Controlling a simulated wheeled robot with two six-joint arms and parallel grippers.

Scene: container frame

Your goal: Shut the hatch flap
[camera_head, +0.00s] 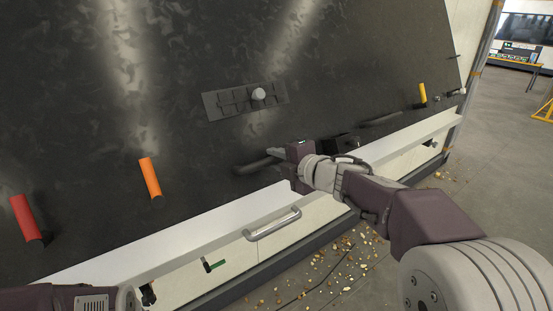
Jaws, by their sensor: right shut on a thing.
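A large dark mottled panel (200,140), which looks like the hatch flap, fills the upper left and middle of the head view. It leans above a white ledge, and I cannot tell how far open it stands. A black bar handle (250,166) sits near its lower edge. My right gripper (277,153) reaches in from the right and is shut on this handle, partly covering its right end. My left arm shows only at the bottom left corner. Its gripper fingers are out of sight.
A red grip (25,217), an orange grip (150,177) and a yellow grip (422,95) stick out from the panel. A plate with a round knob (258,94) is on it. A metal handle (273,223) is on the white front below. Small debris (335,270) litters the floor.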

